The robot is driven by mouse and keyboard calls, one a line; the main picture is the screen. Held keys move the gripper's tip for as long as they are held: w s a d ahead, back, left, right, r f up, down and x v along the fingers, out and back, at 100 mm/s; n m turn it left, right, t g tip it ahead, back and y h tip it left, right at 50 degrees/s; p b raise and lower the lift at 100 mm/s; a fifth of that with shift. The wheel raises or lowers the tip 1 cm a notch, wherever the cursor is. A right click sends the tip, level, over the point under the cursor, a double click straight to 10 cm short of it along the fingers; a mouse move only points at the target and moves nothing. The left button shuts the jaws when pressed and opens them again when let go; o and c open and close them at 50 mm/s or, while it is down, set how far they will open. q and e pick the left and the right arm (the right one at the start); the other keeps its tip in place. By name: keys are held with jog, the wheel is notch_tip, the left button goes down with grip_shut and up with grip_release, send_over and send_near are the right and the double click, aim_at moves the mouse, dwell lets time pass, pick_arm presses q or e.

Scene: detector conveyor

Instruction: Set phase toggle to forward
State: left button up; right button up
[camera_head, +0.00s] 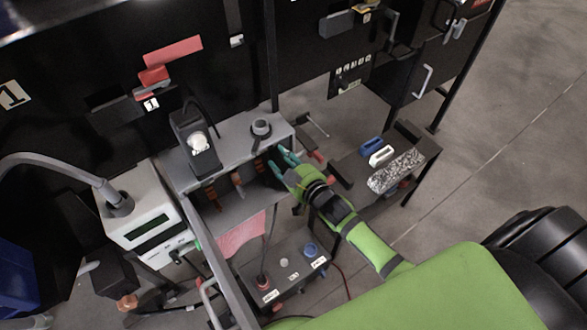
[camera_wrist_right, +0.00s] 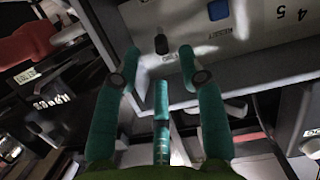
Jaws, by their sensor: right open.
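In the right wrist view, a small black lever (camera_wrist_right: 161,43) stands out from a grey panel (camera_wrist_right: 262,50). It looks like a toggle, but its label is too blurred to read, so I cannot tell which way it is set. My right gripper (camera_head: 282,164) is at the front of the grey bench unit in the head view. Its teal fingers (camera_wrist_right: 160,62) are spread and empty in the wrist view, with tips close below the lever. I cannot tell whether any finger touches the panel. My left gripper is not in view.
A blue button (camera_wrist_right: 218,9) sits right of the lever. A red handle (camera_wrist_right: 28,44) is at the wrist view's left. In the head view, the grey bench unit (camera_head: 222,147) carries a black device (camera_head: 194,142). A control box (camera_head: 283,268) stands in front; a dark side table (camera_head: 418,150) is right.

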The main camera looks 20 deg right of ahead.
jog(key=shift+v, duration=2.8)
jog(key=shift+r, duration=0.1)
